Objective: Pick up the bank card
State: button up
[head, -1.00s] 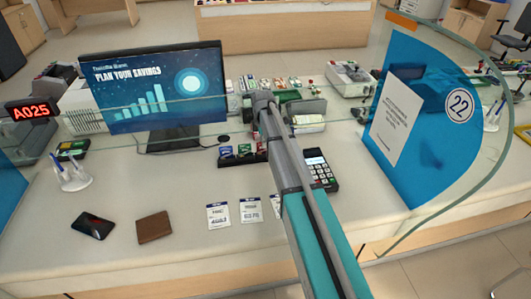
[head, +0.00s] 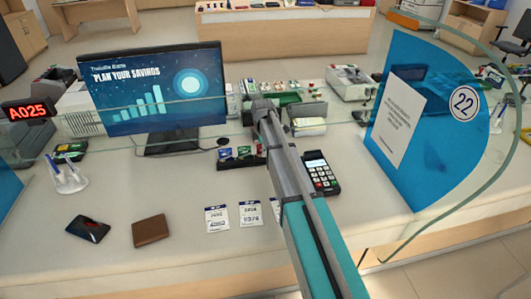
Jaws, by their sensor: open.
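Small cards stand in a low black holder (head: 229,165) on the counter, in front of the monitor's right side. A green-and-blue card (head: 225,153) and a blue-green card (head: 243,151) show there. They are too small for me to tell which is the bank card. My gripper (head: 262,106) is at the far end of my arm, just beyond the holder in the picture. It is open, but its fingers are small and mostly hidden by the arm. My arm covers the holder's right end. I see nothing held.
A card terminal (head: 320,174) stands right of my arm. A monitor (head: 152,90) and a blue divider (head: 425,135) flank the workspace, with a glass screen edge across the counter. A phone (head: 88,228), brown wallet (head: 150,230) and paper slips (head: 217,218) lie in front.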

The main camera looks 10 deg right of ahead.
grip_shut()
jog(key=shift+r, duration=0.2)
dwell(0.4)
notch_tip(320, 180, up, 3)
jog(key=p, duration=0.3)
jog(key=s+r+p, duration=0.9)
jog(key=s+p, duration=0.1)
jog(key=s, duration=0.4)
jog(key=shift+a+r, duration=0.25)
jog(key=shift+r, duration=0.05)
jog(key=shift+r, duration=0.2)
